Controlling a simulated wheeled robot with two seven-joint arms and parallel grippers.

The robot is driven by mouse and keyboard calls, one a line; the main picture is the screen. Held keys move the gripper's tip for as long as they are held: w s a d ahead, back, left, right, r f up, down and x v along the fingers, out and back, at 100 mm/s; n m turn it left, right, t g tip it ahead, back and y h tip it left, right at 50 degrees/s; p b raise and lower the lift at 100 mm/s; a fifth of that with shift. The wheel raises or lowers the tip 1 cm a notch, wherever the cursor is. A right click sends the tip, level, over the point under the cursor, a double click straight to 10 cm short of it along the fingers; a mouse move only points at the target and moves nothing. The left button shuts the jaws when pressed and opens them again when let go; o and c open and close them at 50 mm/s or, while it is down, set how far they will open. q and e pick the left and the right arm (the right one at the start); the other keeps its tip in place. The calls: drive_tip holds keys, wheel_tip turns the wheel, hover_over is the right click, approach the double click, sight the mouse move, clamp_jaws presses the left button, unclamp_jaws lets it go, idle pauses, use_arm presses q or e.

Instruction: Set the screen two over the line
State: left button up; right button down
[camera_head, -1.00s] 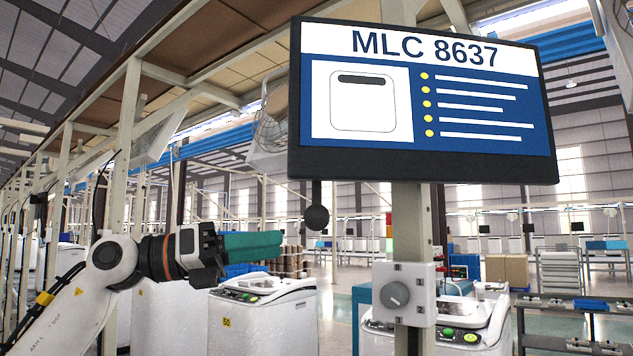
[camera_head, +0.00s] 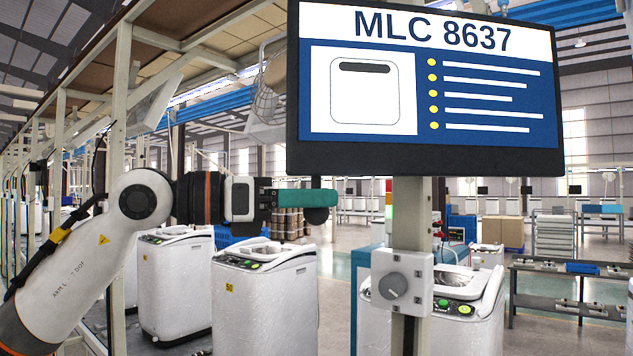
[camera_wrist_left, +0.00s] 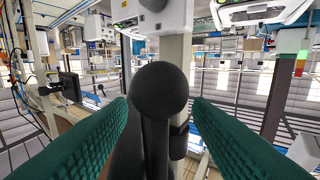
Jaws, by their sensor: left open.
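The screen (camera_head: 430,160) reads MLC 8637 and is mounted on a pale post (camera_head: 411,215). A black ball handle (camera_head: 317,215) hangs under its lower left corner. My left gripper (camera_head: 322,197), with teal fingers, is at the handle, its fingers overlapping it in the head view. In the left wrist view the ball (camera_wrist_left: 160,90) sits between the two open, apart fingers of my left gripper (camera_wrist_left: 160,108); I cannot tell whether either touches it. My right gripper is in neither view.
A white box with a grey rotary knob (camera_head: 393,286) is on the post below the screen. White washing machines (camera_head: 265,300) stand behind. A grey shelf table (camera_head: 570,285) is at the right. Shelf framing (camera_head: 122,150) rises at the left, near my arm.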

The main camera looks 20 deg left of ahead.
use_arm(q)
drive_tip(key=shift+w+d, duration=0.4)
drive_tip(key=shift+d, duration=0.05)
clamp_jaws()
drive_tip(key=shift+f, duration=0.1)
drive_tip(key=shift+d, duration=0.1)
